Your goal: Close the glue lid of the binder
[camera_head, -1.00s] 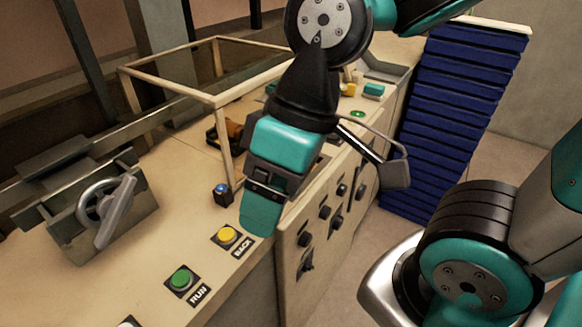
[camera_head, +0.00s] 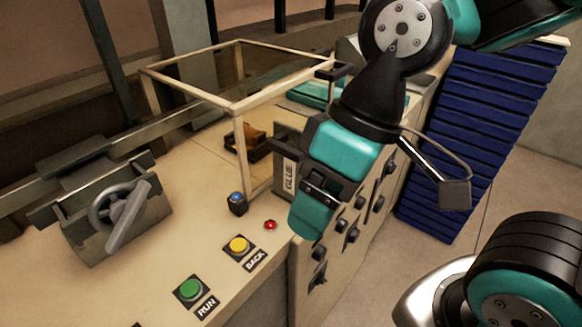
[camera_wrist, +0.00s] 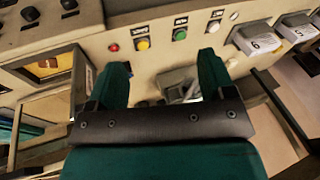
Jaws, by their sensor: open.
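A pale plate lettered GLUE (camera_head: 289,176) stands at the near edge of the cream binder (camera_head: 215,185), just left of my gripper in the head view. In the wrist view, a pale frame around a yellow-orange opening (camera_wrist: 50,68) is at the left; I cannot tell surely whether this is the glue well. My gripper (camera_head: 311,218) hangs over the binder's front edge and covers part of the glue area. In the wrist view my gripper (camera_wrist: 163,82) has its teal fingers wide apart with nothing between them. How far the lid is open is hidden.
A red button (camera_head: 270,225), a yellow BACK button (camera_head: 238,245) and a green RUN button (camera_head: 190,289) line the top. A cream guard frame (camera_head: 238,105) rises behind. A clamp with a handwheel (camera_head: 118,212) is left. A blue stack (camera_head: 490,120) stands right.

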